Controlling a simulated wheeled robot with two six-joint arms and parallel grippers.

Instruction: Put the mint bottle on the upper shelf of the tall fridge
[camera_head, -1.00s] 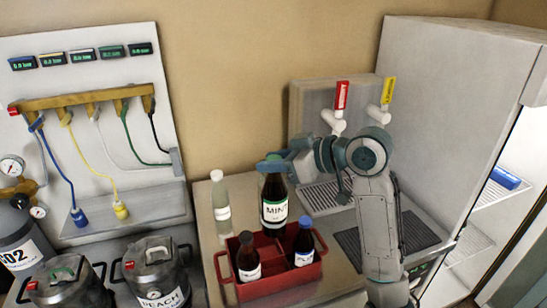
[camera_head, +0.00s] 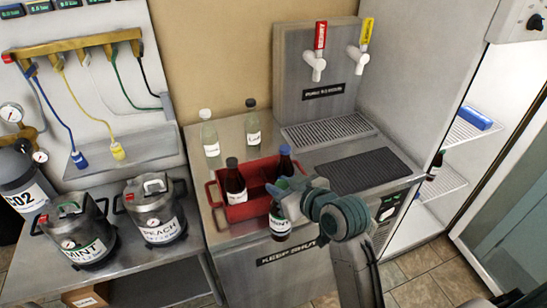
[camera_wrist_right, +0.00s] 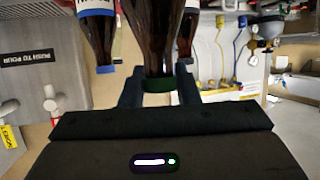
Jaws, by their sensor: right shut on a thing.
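The mint bottle (camera_head: 280,222) is dark brown with a white label. It hangs upright in my right gripper (camera_head: 283,190), in front of the red crate near the counter's front edge. In the right wrist view the gripper (camera_wrist_right: 160,88) is shut around the neck of this bottle (camera_wrist_right: 154,40), below a green cap. The tall fridge (camera_head: 512,52) stands open at the right. Its upper shelf (camera_head: 459,133) holds a blue object (camera_head: 475,117), and its lower shelf (camera_head: 438,184) holds a dark bottle (camera_head: 436,165). My left gripper is out of view.
The red crate (camera_head: 222,202) holds dark bottles (camera_head: 235,182). Two clear bottles (camera_head: 209,134) stand behind it. A tap tower (camera_head: 325,100) and a dark drip mat (camera_head: 370,170) lie between crate and fridge. The fridge door (camera_head: 520,205) stands open at far right.

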